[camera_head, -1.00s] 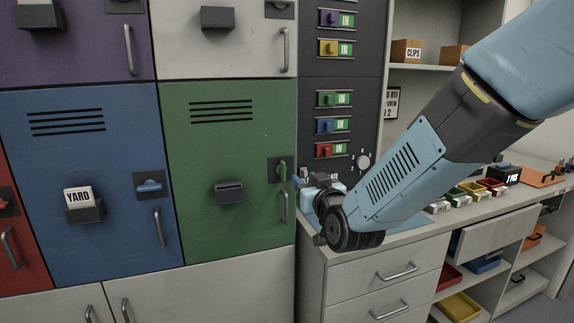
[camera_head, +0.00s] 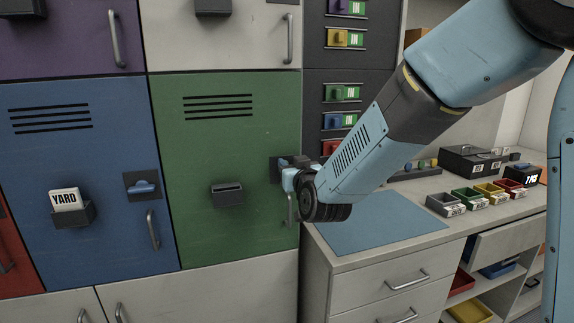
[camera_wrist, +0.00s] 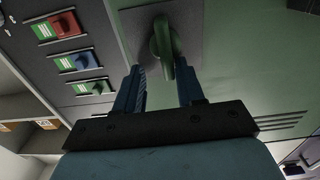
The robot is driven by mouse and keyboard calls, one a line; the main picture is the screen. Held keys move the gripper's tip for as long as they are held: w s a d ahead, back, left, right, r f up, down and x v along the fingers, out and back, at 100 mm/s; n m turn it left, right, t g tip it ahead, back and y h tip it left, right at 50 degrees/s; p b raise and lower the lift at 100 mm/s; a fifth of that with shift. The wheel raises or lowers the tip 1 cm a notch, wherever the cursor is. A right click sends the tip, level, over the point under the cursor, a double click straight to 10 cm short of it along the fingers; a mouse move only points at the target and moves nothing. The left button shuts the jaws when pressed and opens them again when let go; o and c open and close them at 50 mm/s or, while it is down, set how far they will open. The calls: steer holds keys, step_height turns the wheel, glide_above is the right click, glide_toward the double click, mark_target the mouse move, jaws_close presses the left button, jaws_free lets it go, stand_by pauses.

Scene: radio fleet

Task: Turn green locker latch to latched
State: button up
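The green locker door (camera_head: 225,140) faces me in the head view, with its latch plate (camera_head: 275,170) at the right edge. My gripper (camera_head: 287,172) is at this plate and hides most of the latch there. In the wrist view the green latch handle (camera_wrist: 163,42) stands out from its dark plate (camera_wrist: 135,25), roughly upright in the picture. My gripper (camera_wrist: 160,78) is open, with one blue finger on each side of the handle. Gaps show between handle and fingers, so it does not look gripped.
A door handle (camera_head: 292,212) sits just below the latch, and a label holder (camera_head: 227,194) is on the green door. The blue locker (camera_head: 80,190) is to the left, with its latch handle (camera_head: 146,187) lying sideways. A counter with a blue mat (camera_head: 375,222) is at the right.

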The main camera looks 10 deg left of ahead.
steer(key=shift+a, duration=0.25)
